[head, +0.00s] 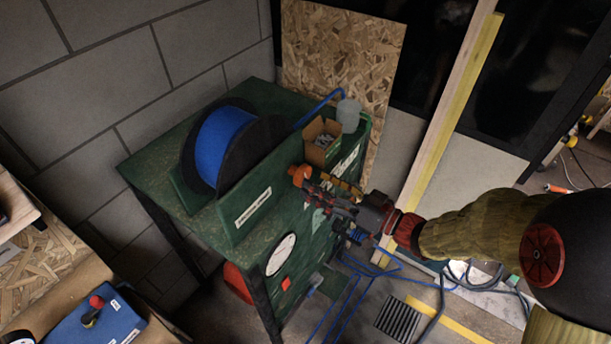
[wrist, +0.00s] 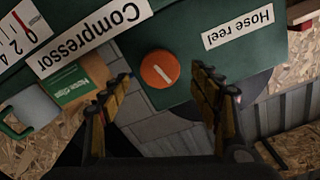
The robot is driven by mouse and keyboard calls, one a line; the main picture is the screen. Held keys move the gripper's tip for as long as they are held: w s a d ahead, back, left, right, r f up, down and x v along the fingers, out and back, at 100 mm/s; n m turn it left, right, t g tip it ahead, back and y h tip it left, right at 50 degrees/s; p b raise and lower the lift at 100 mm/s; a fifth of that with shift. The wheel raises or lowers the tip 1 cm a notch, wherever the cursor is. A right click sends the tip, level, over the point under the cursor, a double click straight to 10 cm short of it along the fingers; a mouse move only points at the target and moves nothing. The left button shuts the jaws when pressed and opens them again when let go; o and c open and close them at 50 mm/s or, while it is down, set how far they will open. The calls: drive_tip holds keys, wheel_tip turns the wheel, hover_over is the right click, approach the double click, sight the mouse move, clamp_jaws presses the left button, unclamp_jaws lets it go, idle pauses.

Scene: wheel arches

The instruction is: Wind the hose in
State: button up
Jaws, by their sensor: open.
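The hose reel (head: 222,146) stands on a green bench, with blue hose wound between its black side discs. An orange knob (head: 300,173) sits on the green front of the bench, right of the reel. In the wrist view the knob (wrist: 160,69) is round with a white line, beside an inverted "Hose reel" label (wrist: 238,27). My gripper (head: 314,187) is at the knob in the head view. In the wrist view my gripper (wrist: 165,88) is open, one finger on each side of the knob, with gaps between. I cannot tell its exact distance.
A "Compressor" label (wrist: 95,37) is left of the knob in the wrist view. A cardboard box (head: 321,142) and a grey cup (head: 349,115) stand on the bench's right end. A dial (head: 281,254) is on the front. Blue hose (head: 352,290) lies loose below.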

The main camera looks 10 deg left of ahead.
sight(305, 176)
drive_tip(key=shift+x, duration=2.4)
drive_tip(key=c, duration=0.3)
drive_tip(key=c, duration=0.8)
drive_tip(key=shift+c, duration=0.3)
drive_tip(key=shift+m+b, duration=0.4)
drive_tip(key=shift+b, duration=0.1)
